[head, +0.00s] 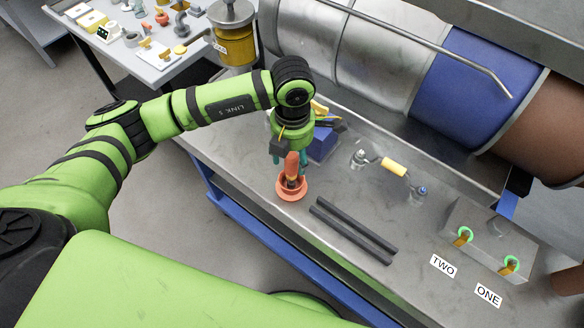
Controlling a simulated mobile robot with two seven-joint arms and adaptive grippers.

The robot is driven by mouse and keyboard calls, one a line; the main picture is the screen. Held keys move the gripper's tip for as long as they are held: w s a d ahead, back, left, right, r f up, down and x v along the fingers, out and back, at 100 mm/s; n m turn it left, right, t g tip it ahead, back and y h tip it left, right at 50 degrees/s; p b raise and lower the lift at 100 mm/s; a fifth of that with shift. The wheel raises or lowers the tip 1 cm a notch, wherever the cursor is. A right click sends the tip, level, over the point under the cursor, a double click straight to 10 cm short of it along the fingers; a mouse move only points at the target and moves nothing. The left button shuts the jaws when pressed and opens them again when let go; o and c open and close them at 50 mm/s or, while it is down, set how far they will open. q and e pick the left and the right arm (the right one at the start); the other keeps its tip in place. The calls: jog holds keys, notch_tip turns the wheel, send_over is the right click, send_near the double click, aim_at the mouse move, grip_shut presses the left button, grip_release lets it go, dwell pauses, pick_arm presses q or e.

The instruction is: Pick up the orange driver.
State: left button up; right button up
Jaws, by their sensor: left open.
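The orange driver (291,166) stands upright, its orange handle showing between the fingers of my left gripper (290,160). Its lower end is in a round orange-red holder (281,192) on the metal bench. My left gripper points down from above with its fingers on either side of the handle. It is open, and I cannot tell whether a finger touches the driver. The driver's top is hidden by the gripper. My right gripper is not in view.
Two dark bars (352,232) lie right of the holder. A blue block (322,143) stands close behind the gripper. A yellow-handled part (393,166) and a grey block with green rings (490,240) are farther right. The large engine (400,60) fills the back.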

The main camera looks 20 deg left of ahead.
aim_at(291, 172)
pick_arm(q)
notch_tip(291, 172, down, 4)
jog(key=shift+f+p, duration=0.15)
jog(key=shift+p, duration=0.6)
jog(key=shift+c, duration=1.2)
jog(key=c, duration=0.7)
grip_shut()
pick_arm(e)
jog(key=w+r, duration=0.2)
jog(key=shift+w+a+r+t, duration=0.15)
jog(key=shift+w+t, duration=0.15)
